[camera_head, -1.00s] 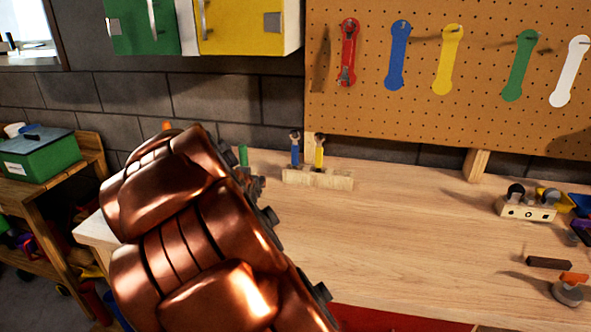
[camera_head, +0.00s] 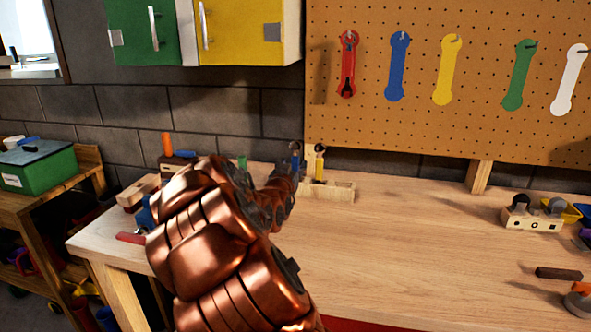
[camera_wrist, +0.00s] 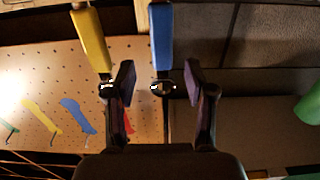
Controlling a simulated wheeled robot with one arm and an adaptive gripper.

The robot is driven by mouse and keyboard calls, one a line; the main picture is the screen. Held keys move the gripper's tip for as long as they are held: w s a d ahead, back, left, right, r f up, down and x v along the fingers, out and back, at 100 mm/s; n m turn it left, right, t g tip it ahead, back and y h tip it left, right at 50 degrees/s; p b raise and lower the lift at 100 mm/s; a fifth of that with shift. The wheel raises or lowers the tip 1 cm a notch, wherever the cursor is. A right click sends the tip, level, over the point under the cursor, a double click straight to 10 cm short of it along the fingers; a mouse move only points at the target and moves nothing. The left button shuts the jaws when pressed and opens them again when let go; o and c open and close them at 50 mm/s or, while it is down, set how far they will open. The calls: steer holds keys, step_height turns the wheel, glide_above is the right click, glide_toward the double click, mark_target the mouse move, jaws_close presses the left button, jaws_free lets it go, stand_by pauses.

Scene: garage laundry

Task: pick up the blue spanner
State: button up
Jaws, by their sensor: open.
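The blue spanner (camera_head: 295,155) stands upright in a pale wooden rack (camera_head: 340,192) at the back of the workbench, beside a yellow one (camera_head: 319,165). In the wrist view, the blue spanner (camera_wrist: 161,40) has a blue handle and a dark metal head. My gripper (camera_wrist: 160,84) is open, with one finger on each side of the spanner's head in the picture; I cannot tell whether either touches it. In the head view, my gripper (camera_head: 283,186) is dark, at the rack's left end, and partly hides it. The yellow spanner (camera_wrist: 92,42) is just left of my left finger.
A pegboard (camera_head: 400,125) behind the bench carries coloured spanner shapes, with a dark tool on the red one. A green upright thing (camera_head: 242,162) and an orange one (camera_head: 167,144) stand left of the rack. The bench (camera_head: 420,240) is clear in the middle.

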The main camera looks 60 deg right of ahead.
mark_target(295, 161)
steer(key=shift+p+x, duration=0.45)
steer(key=shift+x, duration=1.8)
steer(key=shift+w, duration=0.15)
steer(key=shift+c, duration=0.4)
jaws_close()
